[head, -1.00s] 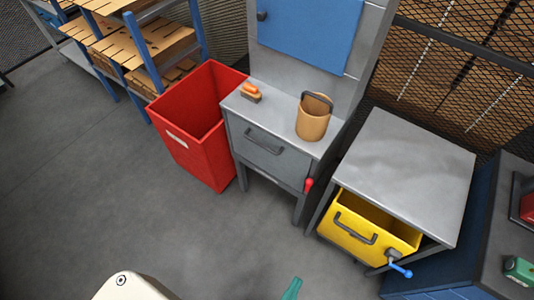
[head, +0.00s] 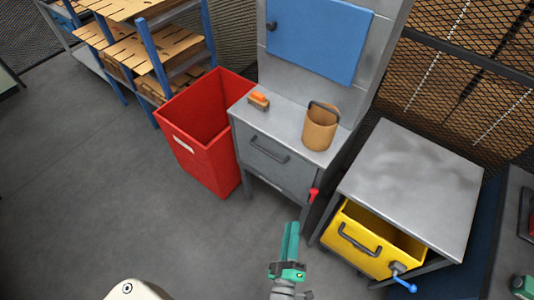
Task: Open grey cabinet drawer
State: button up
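The grey cabinet (head: 290,122) stands in the middle of the head view. Its grey drawer (head: 268,160) has a dark bar handle (head: 269,149) and looks shut. A red lever (head: 313,194) sits at the cabinet's right front edge. My gripper (head: 291,230) is the green-tipped tool below and in front of the cabinet, apart from the drawer and its handle. Its fingers appear close together, but I cannot tell whether they are open or shut. I see nothing held in it.
A red bin (head: 207,158) stands left of the cabinet. A brush (head: 259,101) and a tan bucket (head: 320,128) are on the cabinet top. A yellow drawer (head: 362,242) juts out at the right, with a blue lever (head: 405,284). The floor at left is clear.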

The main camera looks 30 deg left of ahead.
jog(key=w+a+f+n+y, duration=0.1)
jog(key=w+a+n+y, duration=0.2)
jog(key=w+a+n, duration=0.4)
jog(key=n+g+y, duration=0.2)
jog(key=n+y, duration=0.1)
jog(key=n, duration=0.2)
send_near(267, 153)
jog(key=x, duration=1)
jog(key=shift+w+f, duration=0.2)
jog(key=shift+f, duration=0.1)
jog(key=shift+s+a, duration=0.1)
jog(key=shift+a, duration=0.05)
grip_shut()
